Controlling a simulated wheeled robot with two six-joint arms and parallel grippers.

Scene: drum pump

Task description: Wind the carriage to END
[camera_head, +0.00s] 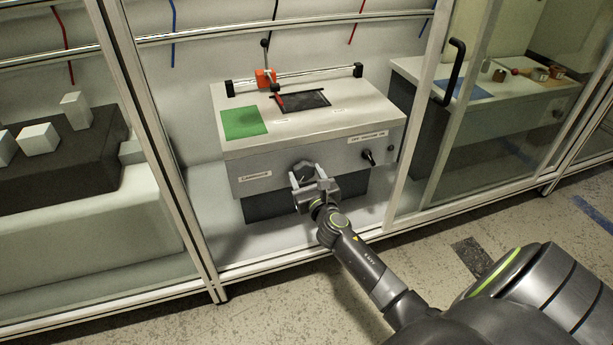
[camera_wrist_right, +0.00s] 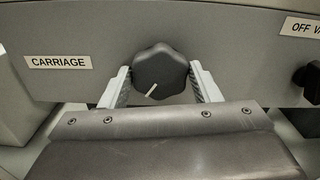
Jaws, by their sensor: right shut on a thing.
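The orange carriage (camera_head: 265,78) sits on a thin rail (camera_head: 315,75) above the grey machine, left of the rail's middle. A dark lobed knob (camera_wrist_right: 160,72) is on the machine's front, right of a label reading CARRIAGE (camera_wrist_right: 58,62). Its white mark points down and left in the right wrist view. My right gripper (camera_wrist_right: 162,85) is shut on the knob, one finger on each side. It also shows in the head view (camera_head: 312,178), partly covering the knob. No readable END mark shows. My left gripper is not in view.
The machine top (camera_head: 350,118) holds a green pad (camera_head: 243,122) and a dark plate (camera_head: 303,104). A second, smaller knob (camera_head: 368,156) is at the front right. Frame posts (camera_head: 150,130) stand left, and a glass door with a black handle (camera_head: 455,70) stands right.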

